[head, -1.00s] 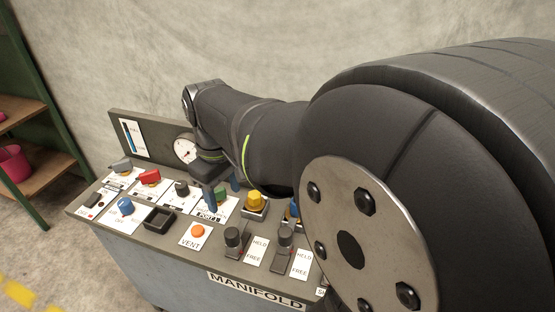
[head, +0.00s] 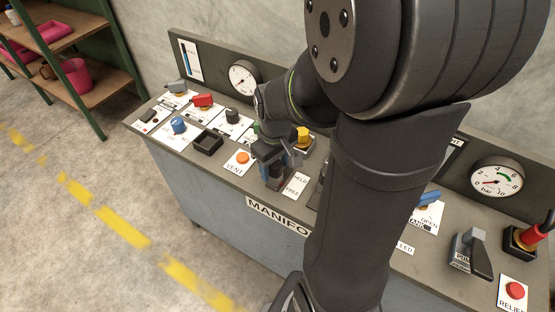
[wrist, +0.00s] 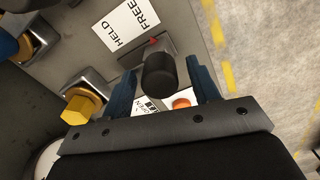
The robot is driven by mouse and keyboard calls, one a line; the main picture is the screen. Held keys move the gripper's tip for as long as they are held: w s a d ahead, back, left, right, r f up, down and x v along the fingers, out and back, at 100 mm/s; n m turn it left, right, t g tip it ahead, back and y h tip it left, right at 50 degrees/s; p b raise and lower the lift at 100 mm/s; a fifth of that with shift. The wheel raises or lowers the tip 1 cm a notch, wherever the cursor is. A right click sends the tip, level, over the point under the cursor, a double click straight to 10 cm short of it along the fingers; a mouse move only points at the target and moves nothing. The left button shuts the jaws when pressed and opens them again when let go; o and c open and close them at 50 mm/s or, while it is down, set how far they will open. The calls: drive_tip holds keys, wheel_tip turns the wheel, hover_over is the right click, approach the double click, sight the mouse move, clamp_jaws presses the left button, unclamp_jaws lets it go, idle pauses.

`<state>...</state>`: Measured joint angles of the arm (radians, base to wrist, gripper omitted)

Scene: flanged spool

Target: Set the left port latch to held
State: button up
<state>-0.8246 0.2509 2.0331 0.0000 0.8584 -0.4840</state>
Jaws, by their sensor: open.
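The left port latch (wrist: 159,72) is a dark, rounded lever knob on a grey metal base, beside a white card (wrist: 126,24) reading HELD and FREE. In the wrist view the knob stands between my gripper's two blue fingers (wrist: 162,80), with a gap visible on either side. My gripper is open. In the head view my gripper (head: 270,160) is down over the latch at the panel's front and mostly hides it. The HELD/FREE card (head: 297,185) shows just right of it. I cannot tell for sure which way the lever is set.
A yellow knob (wrist: 82,106) on a square base is close to the left finger in the wrist view. The orange VENT button (head: 243,158) lies left of my gripper in the head view. My arm hides the panel's middle.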

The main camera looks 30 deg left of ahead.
drive_tip(key=shift+c, duration=0.2)
clamp_jaws()
drive_tip(key=shift+w+r, duration=0.1)
drive_tip(key=shift+w, duration=2.4)
drive_tip(key=shift+o, duration=0.2)
unclamp_jaws()
drive_tip(key=shift+w, duration=0.15)
